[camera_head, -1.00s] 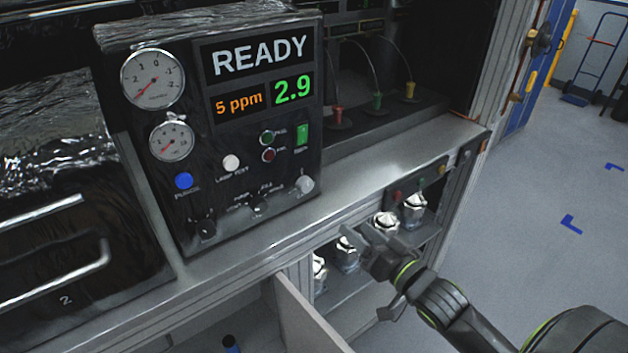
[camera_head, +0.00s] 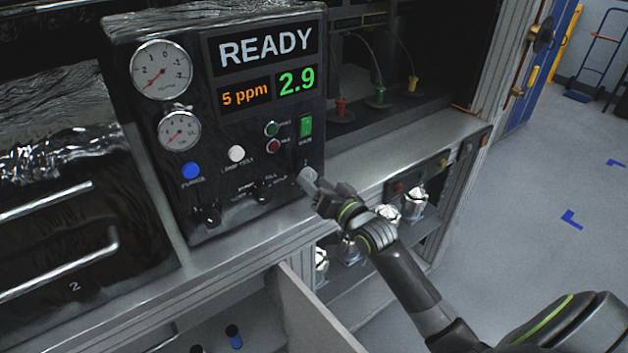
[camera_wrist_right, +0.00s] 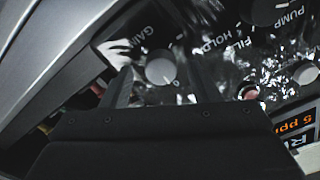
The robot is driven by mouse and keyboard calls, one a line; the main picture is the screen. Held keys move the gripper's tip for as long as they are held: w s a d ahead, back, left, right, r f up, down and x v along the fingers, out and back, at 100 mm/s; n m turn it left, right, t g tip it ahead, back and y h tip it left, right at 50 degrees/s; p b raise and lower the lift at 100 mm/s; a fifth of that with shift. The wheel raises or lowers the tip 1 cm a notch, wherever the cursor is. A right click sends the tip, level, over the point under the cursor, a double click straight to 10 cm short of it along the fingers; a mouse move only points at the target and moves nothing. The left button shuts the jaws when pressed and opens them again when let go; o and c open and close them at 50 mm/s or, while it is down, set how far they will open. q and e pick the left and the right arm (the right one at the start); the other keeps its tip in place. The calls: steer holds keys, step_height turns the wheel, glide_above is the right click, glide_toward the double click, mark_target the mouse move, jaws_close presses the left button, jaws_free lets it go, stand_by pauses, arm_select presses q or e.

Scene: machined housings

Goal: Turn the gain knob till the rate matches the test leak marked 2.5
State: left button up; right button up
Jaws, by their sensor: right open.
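The leak tester (camera_head: 225,160) is a dark, glossy box whose display shows READY, 5 ppm and a green rate of 2.9 (camera_head: 297,81). The gain knob (camera_wrist_right: 160,70) is pale and round, beside the word GAIN in the right wrist view. My right gripper (camera_head: 308,178) is at the tester's lower right corner and largely covers the knob in the head view. In the right wrist view its open jaws (camera_wrist_right: 160,84) stand either side of the knob; I cannot tell whether they touch it. My left gripper is not in view. No 2.5 marking is readable.
Two dark knobs (camera_head: 262,194) sit left of my gripper, with a blue button (camera_head: 190,171) and a white one above. Shiny metal fittings (camera_head: 414,202) stand on the shelf below the bench edge. Colored connectors (camera_head: 378,97) with thin lines stand behind right.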

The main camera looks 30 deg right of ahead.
steer(key=shift+w+a, duration=0.1)
steer(key=shift+w, duration=0.45)
steer(key=c, duration=1)
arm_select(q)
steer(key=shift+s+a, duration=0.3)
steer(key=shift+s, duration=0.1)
arm_select(e)
steer(key=shift+o, duration=0.2)
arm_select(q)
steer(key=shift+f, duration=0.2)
arm_select(e)
steer(key=shift+f+n, duration=0.1)
steer(key=shift+n, duration=0.3)
steer(key=n+b, duration=0.2)
steer(key=shift+f+n, duration=0.1)
steer(key=shift+n, duration=0.2)
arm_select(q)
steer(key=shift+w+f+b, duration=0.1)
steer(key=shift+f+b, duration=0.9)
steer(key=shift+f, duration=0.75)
arm_select(e)
steer(key=shift+n, duration=2.3)
